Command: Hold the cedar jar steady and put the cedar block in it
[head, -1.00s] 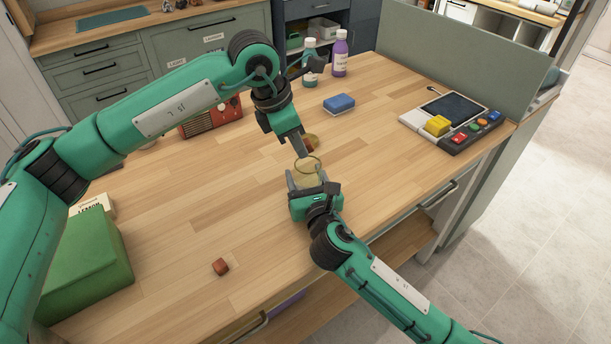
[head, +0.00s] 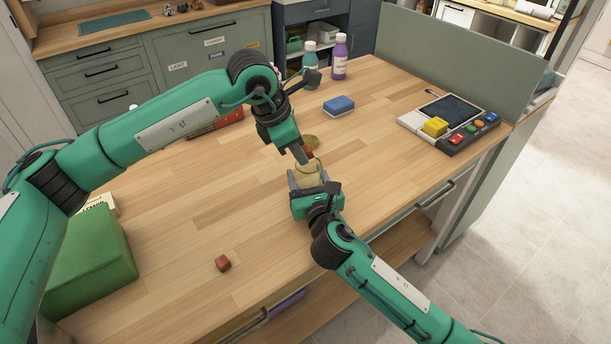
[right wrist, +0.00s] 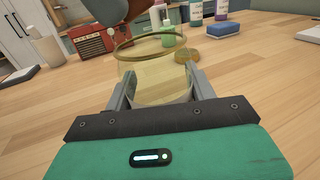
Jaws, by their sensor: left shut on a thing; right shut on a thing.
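The cedar jar (head: 307,173) is clear, pale yellow glass with a gold rim and stands upright on the table. It fills the middle of the right wrist view (right wrist: 160,80). My right gripper (head: 312,184) is shut around its sides. My left gripper (head: 302,155) is shut on a reddish-brown cedar block (head: 309,152), mostly hidden by the fingers, just above the jar's mouth. The block shows large and cut off at the top of the right wrist view (right wrist: 112,10). A round gold lid (right wrist: 187,74) lies behind the jar.
A blue sponge (head: 339,105), two bottles (head: 340,57) and a button console (head: 450,117) lie beyond. A red radio (right wrist: 90,40) and a green box (head: 92,255) stand left. The front middle is clear.

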